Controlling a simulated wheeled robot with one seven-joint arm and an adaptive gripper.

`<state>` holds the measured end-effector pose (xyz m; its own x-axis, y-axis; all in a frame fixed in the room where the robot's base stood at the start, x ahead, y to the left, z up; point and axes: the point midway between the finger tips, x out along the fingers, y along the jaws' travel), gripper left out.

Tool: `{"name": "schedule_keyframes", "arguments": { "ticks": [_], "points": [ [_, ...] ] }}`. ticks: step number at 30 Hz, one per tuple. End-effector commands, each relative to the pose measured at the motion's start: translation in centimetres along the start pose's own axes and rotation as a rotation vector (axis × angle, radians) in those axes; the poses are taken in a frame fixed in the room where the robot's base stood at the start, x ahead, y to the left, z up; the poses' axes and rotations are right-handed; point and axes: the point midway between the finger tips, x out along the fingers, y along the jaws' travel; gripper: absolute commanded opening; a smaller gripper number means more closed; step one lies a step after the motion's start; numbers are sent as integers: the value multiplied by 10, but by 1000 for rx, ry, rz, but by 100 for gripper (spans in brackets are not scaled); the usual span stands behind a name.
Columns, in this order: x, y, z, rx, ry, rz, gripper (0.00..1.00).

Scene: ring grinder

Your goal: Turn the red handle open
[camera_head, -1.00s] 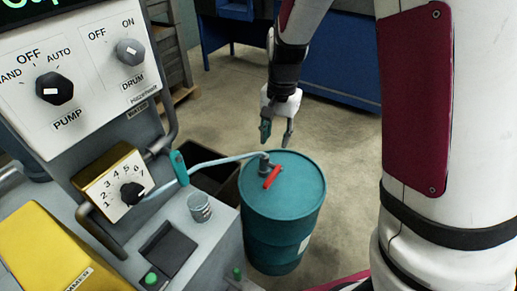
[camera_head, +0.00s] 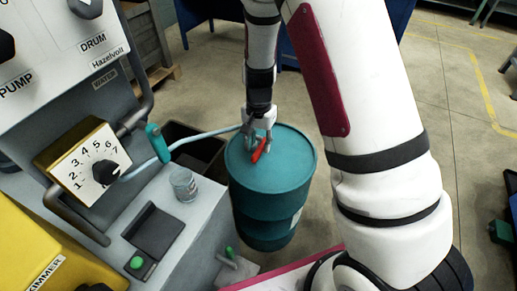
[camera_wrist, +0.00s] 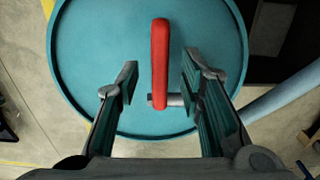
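The red handle (camera_head: 261,150) sits on a small pipe fitting on top of the teal drum (camera_head: 262,212). In the wrist view the red handle (camera_wrist: 160,62) points straight away from me, with its near end at a short grey stub. My gripper (camera_head: 256,140) is right above the drum lid at the handle. In the wrist view my gripper (camera_wrist: 157,82) is open, with one finger on each side of the handle and a gap on both sides. The fingers partly hide the fitting in the head view.
A light blue pipe (camera_head: 198,137) runs from the drum fitting to the grey machine at left. A clear cup (camera_head: 184,184) stands on the machine's ledge. Open floor (camera_head: 440,100) is at right.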

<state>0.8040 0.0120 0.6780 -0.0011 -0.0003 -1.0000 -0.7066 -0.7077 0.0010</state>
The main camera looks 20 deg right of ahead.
Motion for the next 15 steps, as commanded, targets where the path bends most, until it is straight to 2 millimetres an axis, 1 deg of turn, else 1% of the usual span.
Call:
{"name": "schedule_keyframes", "arguments": {
  "ticks": [1,6,15],
  "points": [
    [8,0,0,2,-1,1,35],
    [21,0,0,2,-1,0,35],
    [24,0,0,1,1,-1,35]
  ]
}}
